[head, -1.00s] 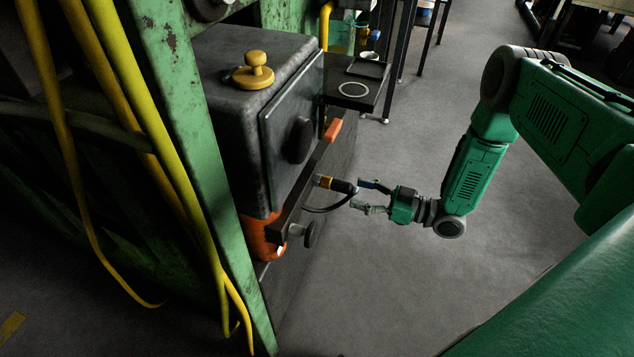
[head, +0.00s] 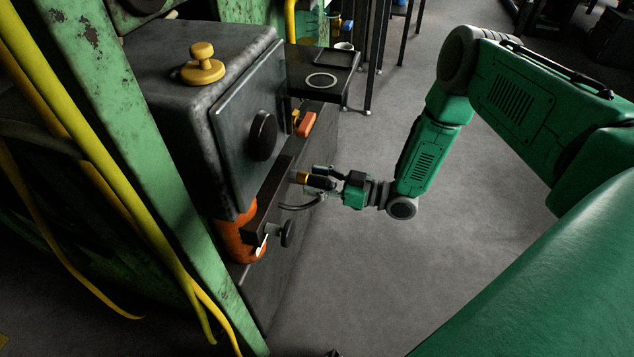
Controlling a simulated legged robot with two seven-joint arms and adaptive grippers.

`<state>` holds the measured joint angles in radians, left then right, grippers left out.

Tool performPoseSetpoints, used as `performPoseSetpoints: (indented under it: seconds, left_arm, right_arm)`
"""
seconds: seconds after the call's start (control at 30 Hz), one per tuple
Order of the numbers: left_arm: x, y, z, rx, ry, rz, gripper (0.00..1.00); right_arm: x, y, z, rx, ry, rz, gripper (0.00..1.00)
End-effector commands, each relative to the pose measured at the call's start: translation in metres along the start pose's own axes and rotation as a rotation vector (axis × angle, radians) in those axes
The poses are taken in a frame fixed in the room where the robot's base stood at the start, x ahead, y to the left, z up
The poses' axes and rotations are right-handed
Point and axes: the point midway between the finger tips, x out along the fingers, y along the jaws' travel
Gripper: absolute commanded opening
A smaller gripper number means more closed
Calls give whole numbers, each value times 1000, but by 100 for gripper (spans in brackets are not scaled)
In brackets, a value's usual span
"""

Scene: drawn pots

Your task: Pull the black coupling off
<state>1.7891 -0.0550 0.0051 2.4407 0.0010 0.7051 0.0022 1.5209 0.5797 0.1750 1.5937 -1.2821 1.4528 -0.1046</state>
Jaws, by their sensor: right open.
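The black coupling (head: 319,182) sticks out to the right from a dark bar (head: 268,208) on the front of the grey machine box. It has a yellow-orange band (head: 304,178) and a metal stub at its bar end. A black hose (head: 298,207) curves below it. My right gripper (head: 320,182) is open, with its fingers on either side of the coupling, one above and one below. I cannot tell whether the fingers touch it. My left gripper is not in view.
The grey box (head: 200,100) has a yellow knob (head: 203,64) on top and a black round knob (head: 263,136) in front. An orange handle (head: 306,124) and a small shelf (head: 330,77) are behind. Yellow hoses (head: 150,235) hang at left.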

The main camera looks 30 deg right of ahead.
Motion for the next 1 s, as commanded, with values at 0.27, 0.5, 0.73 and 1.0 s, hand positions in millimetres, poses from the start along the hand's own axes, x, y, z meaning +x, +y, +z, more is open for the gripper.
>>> performPoseSetpoints:
  seconds: [0.27, 0.5, 0.73, 1.0]
  left_arm:
    - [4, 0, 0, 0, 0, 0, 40]
    - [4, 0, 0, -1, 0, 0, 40]
    - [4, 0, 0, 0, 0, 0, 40]
    - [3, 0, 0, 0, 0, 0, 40]
  right_arm:
    - [18, -4, -3, -6, -4, -1, 49]
    - [20, -5, -4, -1, 3, -7, 49]
    - [22, -6, -4, -2, 3, -8, 49]
    - [22, -10, -5, -3, 1, -10, 49]
